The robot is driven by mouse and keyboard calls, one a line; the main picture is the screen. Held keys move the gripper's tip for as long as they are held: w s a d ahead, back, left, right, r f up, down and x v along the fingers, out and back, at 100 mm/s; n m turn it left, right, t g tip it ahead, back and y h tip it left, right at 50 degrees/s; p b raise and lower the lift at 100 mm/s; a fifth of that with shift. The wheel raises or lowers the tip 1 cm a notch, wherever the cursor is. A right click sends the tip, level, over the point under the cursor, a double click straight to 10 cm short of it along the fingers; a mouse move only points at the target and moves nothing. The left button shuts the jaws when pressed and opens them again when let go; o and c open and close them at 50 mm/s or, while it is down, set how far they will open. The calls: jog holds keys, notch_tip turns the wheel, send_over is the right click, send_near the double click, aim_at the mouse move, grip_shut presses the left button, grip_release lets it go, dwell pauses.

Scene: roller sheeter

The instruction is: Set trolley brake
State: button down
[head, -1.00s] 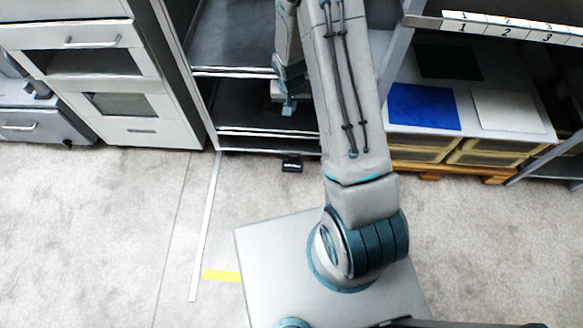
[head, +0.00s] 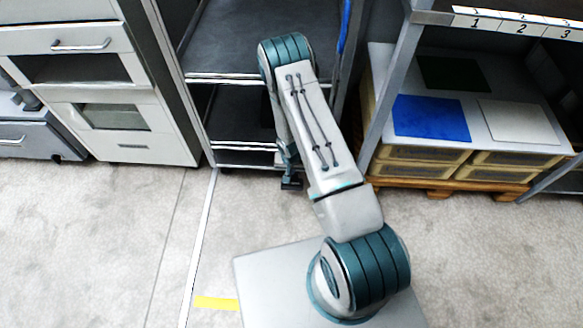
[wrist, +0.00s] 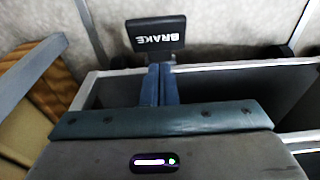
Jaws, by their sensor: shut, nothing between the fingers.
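The trolley (head: 232,78) is a dark-shelved metal frame standing ahead of me. Its black brake pedal (head: 291,184) sticks out at floor level below the bottom shelf. In the wrist view the pedal (wrist: 155,33) shows the word BRAKE upside down. My gripper (wrist: 160,70) has its two blue fingers together, with nothing between them. The fingertips appear at the pedal's near edge; I cannot tell whether they touch it. In the head view my gripper (head: 288,166) is low, just above the pedal and partly hidden by my arm. The pedal's tilt is unclear.
A white drawer cabinet (head: 145,146) stands left of the trolley. On the right is a rack with a blue mat (head: 431,118), a white mat (head: 513,121) and yellowish bins (head: 420,160) on a pallet. The floor in front is clear, with a yellow tape mark (head: 216,303).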

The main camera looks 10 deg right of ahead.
aim_at(291, 187)
jog(key=f, duration=0.2)
jog(key=f+b, duration=0.1)
jog(key=f, duration=0.1)
jog(key=s+f+b, duration=0.1)
jog(key=f, duration=0.2)
jog(key=shift+a, duration=0.15)
jog(key=shift+s+f+b, duration=0.15)
jog(key=shift+f+b, duration=0.1)
jog(key=shift+b, duration=0.05)
jog(key=shift+s+a+f+t, duration=0.1)
jog(key=shift+f+t, duration=0.05)
jog(key=shift+t, duration=0.25)
jog(key=shift+s+a+f+t+h+b, duration=0.1)
jog(key=shift+s+f+t+h+b, duration=0.3)
jog(key=shift+b, duration=0.3)
jog(key=shift+s+a+f+t+h+b, duration=0.1)
jog(key=shift+s+f+t+b, duration=0.1)
jog(key=shift+f+t+b, duration=0.35)
jog(key=shift+s+a+f+t+h+b, duration=0.1)
jog(key=shift+s+f+t+b, duration=0.15)
jog(key=shift+f+b, duration=0.5)
jog(key=shift+s+f+t+h+b, duration=0.15)
jog(key=shift+f+t+b, duration=0.3)
jog(key=shift+f, duration=0.35)
